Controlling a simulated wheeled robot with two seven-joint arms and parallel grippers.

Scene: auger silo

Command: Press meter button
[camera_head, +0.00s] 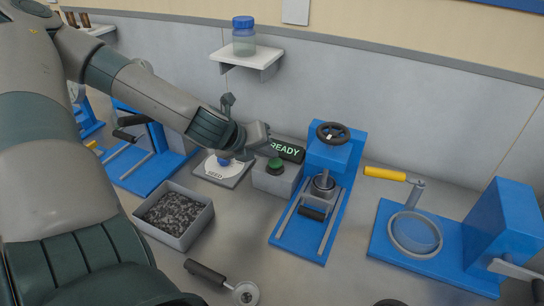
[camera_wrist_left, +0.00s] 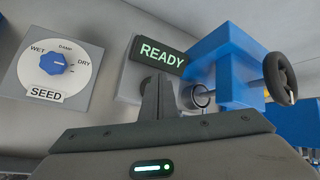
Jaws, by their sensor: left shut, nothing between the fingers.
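The meter is a grey box (camera_head: 268,180) with a dark green round button (camera_head: 275,165) on top and a black display (camera_head: 288,150) reading READY in green. The display also shows in the left wrist view (camera_wrist_left: 160,53). My left gripper (camera_head: 268,148) is shut and empty, with its fingertips close above and behind the button. I cannot tell whether they touch it. My right gripper is not in view.
A SEED dial plate (camera_head: 219,170) with a blue knob lies left of the meter. A blue press (camera_head: 325,190) with a black handwheel stands close on the right. A grey bin (camera_head: 201,231) of dark grains is in front left. A wall shelf (camera_head: 247,58) holds a jar.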

